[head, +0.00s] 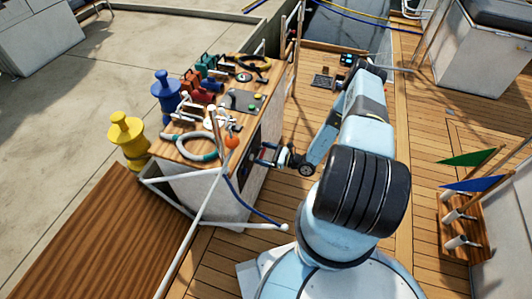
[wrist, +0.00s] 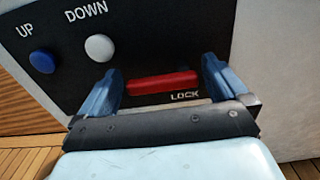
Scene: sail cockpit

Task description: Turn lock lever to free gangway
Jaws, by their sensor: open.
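The red lock lever (wrist: 150,84) lies roughly level on a black panel (wrist: 165,35), above the printed word LOCK. My gripper (wrist: 162,86) is open, with one blue finger to the left of the lever and one to the right. The wrist view does not show clearly whether either finger touches it. In the head view my gripper (head: 262,153) is at the side of the white console (head: 225,190), and the lever is too small to make out there. A wooden plank (head: 85,235), possibly the gangway, lies at the lower left.
A blue UP button (wrist: 42,61) and a grey DOWN button (wrist: 99,47) sit left of the lever. White rails (head: 205,205) and a blue rope (head: 245,205) stand near the console. Blue and yellow bollards (head: 128,138) are beyond it.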

